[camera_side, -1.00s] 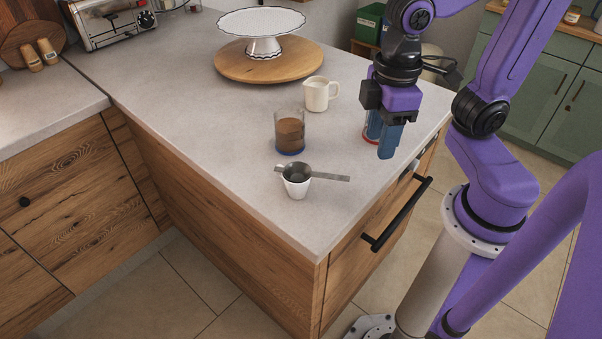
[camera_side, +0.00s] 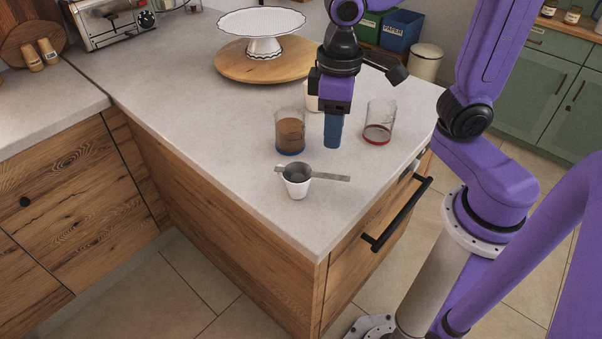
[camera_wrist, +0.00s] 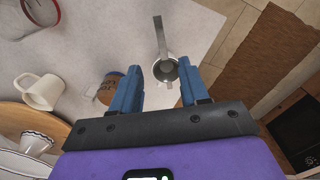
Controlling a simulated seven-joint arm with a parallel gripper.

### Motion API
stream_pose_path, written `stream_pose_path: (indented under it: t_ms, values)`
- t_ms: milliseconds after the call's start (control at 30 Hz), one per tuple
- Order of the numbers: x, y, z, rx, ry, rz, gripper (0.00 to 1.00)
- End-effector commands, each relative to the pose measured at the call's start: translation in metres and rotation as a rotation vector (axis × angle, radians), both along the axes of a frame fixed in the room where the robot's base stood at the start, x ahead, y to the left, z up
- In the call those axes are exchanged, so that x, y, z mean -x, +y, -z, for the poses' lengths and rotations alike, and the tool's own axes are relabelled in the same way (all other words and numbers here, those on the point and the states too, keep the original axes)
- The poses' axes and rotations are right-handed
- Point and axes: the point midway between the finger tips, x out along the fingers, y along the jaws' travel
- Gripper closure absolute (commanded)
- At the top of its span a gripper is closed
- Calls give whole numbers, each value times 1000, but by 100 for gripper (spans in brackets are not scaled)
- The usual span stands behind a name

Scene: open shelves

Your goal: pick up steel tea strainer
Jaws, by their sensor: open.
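The steel tea strainer (camera_side: 322,175) rests on top of a small white cup (camera_side: 296,187) near the counter's front corner, its flat handle pointing right in the side view. In the wrist view the strainer (camera_wrist: 161,42) lies beyond the fingertips, with its bowl over the cup and its handle pointing up the picture. My gripper (camera_side: 332,146) is open and empty, with blue fingers pointing down. It is above the counter, behind and above the strainer's handle in the side view. In the wrist view the gap between the fingers (camera_wrist: 163,75) lines up with the cup and strainer bowl.
A glass of brown liquid (camera_side: 290,133) stands close behind the cup. A clear glass with a red base (camera_side: 378,124) stands to the right. A cream jug (camera_wrist: 40,91) is partly hidden behind my gripper in the side view. A cake stand (camera_side: 262,46) sits on a round board.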

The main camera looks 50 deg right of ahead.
Motion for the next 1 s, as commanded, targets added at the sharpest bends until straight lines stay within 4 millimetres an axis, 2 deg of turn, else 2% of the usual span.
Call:
stream_pose_path:
  t_ms: [100, 233, 567, 800, 1000]
  values:
    - [1, -1, 24, 5, 5, 0, 55]
    - [1, -1, 44, 4, 3, 0, 55]
    - [1, 0, 65, 2, 2, 0, 55]
    - [2, 1, 95, 3, 4, 1, 55]
    - [3, 1, 109, 2, 1, 0, 55]
